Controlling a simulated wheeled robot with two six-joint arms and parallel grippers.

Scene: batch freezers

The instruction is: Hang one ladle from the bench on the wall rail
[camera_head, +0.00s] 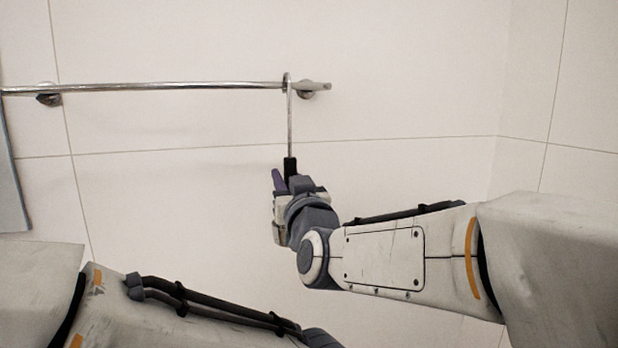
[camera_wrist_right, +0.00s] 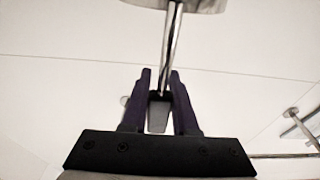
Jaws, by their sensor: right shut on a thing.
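The ladle shows in the head view as a thin upright metal shaft (camera_head: 290,122) with a black lower part. Its rounded upper end overlaps the wall rail (camera_head: 180,87) near the rail's right end. I cannot tell whether it is hooked over the rail or only in front of it. My right gripper (camera_head: 287,180) is shut on the ladle's black lower part, below the rail. In the right wrist view, the gripper (camera_wrist_right: 160,85) has the ladle's shaft (camera_wrist_right: 172,45) rising from between its fingers to a wide metal part cut off at the top edge. My left gripper is out of view.
The rail stands on brackets, one at the left (camera_head: 48,94) and one near its right end (camera_head: 308,94). A grey flat object (camera_head: 10,185) hangs at the far left edge. The tiled wall around the ladle is clear. My left arm crosses the bottom left.

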